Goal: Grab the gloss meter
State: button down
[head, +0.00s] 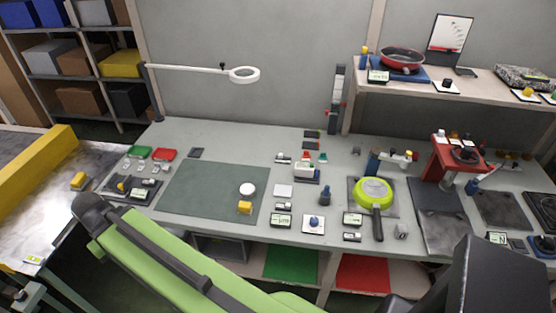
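I cannot tell for certain which item is the gloss meter. Several small instruments lie on the grey workbench (210,137). A small yellow block (244,208) sits on the dark green mat (190,190), just below a white round piece (247,189). A white and red device with a dark base (306,172) stands right of the mat. A blue-knobbed white unit (313,223) is near the front edge. My green arm crosses the lower left foreground, below the bench edge. My gripper cannot be made out, so its hold is hidden.
A green pan (372,192) lies on a plate at the right, its handle toward the front edge. A red press (455,158) stands beyond it. A lamp arm (200,69) hangs over the back. A shelf (450,94) overhangs the right. The mat's left part is clear.

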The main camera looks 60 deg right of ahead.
aim_at(301, 169)
jog(key=k, duration=0.5)
jog(key=z, duration=3.45)
jog(key=k, duration=1.15)
jog(key=u, duration=1.2)
jog(key=i, duration=1.5)
jog(key=z, duration=0.05)
